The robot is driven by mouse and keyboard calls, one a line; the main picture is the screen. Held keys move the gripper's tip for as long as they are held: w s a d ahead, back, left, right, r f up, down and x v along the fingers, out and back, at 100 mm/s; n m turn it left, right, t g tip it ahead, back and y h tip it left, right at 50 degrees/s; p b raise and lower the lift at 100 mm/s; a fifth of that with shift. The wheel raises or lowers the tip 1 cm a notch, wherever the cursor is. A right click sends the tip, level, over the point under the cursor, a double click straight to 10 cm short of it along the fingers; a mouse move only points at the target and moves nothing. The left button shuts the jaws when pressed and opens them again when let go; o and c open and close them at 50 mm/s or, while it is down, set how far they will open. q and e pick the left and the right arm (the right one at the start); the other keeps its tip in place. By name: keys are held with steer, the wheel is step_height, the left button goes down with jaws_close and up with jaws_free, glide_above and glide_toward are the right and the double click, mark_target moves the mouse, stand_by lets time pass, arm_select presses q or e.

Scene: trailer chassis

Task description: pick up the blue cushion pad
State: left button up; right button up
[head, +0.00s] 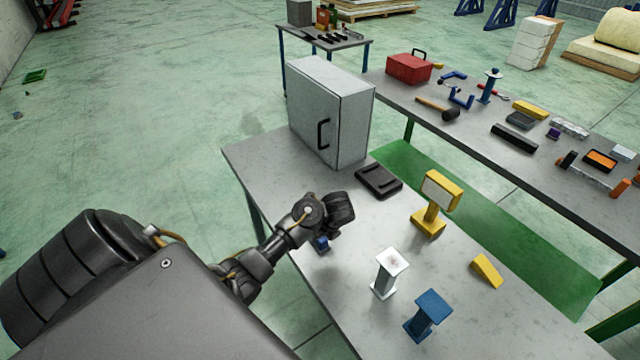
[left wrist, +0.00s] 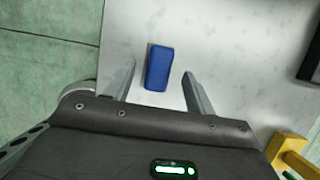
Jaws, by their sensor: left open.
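The blue cushion pad (left wrist: 159,68) lies on the light grey table top in the left wrist view. It sits between the two fingers of my left gripper (left wrist: 160,78), with a gap visible on each side. The gripper is open and holds nothing. In the head view the pad (head: 322,244) is a small blue patch, partly hidden under my left wrist, close to the table's left edge. The fingers are hard to make out there. How high the fingertips are above the table is unclear. My right gripper is out of view.
On the same table (head: 262,150) stand a grey cabinet (head: 325,112), a black tray (head: 379,181), a yellow stand (head: 432,215), a white-topped stand (head: 386,280), a blue stand (head: 425,318) and a yellow wedge (head: 486,271). A tool-covered bench (head: 470,125) runs behind a green strip.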

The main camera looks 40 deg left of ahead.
arm_select(q)
steer(key=x, duration=0.3)
steer(key=shift+f, duration=0.5)
steer(key=c, duration=1.1)
steer(key=shift+c, duration=0.2)
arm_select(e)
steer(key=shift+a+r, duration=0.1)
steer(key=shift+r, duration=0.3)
arm_select(q)
steer(key=shift+r, duration=0.2)
